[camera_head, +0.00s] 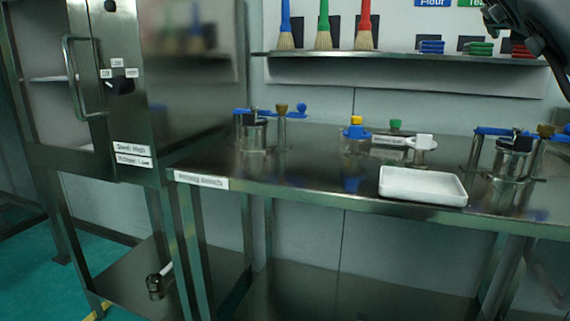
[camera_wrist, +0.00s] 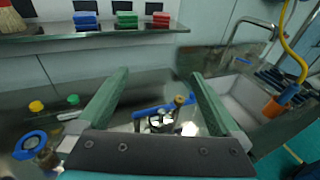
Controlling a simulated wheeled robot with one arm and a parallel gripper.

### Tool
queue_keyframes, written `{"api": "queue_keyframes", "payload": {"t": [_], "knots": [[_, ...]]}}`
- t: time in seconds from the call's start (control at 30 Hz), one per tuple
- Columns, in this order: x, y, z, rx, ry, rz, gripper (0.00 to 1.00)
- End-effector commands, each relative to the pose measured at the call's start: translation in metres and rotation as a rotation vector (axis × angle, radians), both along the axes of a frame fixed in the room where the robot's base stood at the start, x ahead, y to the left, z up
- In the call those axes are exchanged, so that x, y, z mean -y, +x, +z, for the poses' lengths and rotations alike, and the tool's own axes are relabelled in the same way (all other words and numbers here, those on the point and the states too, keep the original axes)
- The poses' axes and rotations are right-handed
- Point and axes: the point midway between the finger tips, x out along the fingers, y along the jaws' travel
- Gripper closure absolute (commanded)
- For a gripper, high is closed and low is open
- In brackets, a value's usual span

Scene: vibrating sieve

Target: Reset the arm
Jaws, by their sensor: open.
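My gripper (camera_wrist: 158,98) shows in the wrist view with its two green fingers spread wide apart and nothing between them. It is held above the steel bench, and a blue-handled sieve device (camera_wrist: 160,118) shows below and beyond the gap between the fingers. In the head view, part of my dark arm is at the top right corner, and the gripper itself is out of that view.
The steel bench (camera_head: 310,178) carries a white tray (camera_head: 422,186) and blue-handled devices at left (camera_head: 255,132) and right (camera_head: 512,155). A shelf (camera_head: 400,55) with brushes is behind. A steel cabinet (camera_head: 190,90) stands left. A sink (camera_wrist: 245,95) is right in the wrist view.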

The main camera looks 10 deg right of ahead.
Motion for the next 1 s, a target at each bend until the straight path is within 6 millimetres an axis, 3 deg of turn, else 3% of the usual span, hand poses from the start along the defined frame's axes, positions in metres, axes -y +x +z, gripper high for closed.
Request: {"api": "queue_keyframes", "payload": {"t": [0.27,0.43,0.57,0.67,0.77,0.87,1.0], "knots": [[-0.023,0.011,0.035,-0.013,-0.216,0.053,0.0],[-0.053,0.023,0.061,-0.034,-0.414,0.108,0.0],[-0.089,0.036,0.08,-0.063,-0.608,0.171,0.0],[-0.128,0.049,0.089,-0.099,-0.789,0.236,0.0],[-0.183,0.065,0.088,-0.152,-1.018,0.327,0.0],[-0.247,0.082,0.07,-0.224,-1.268,0.444,0.0],[-0.326,0.098,0.015,-0.334,-1.578,0.627,0.0]]}}
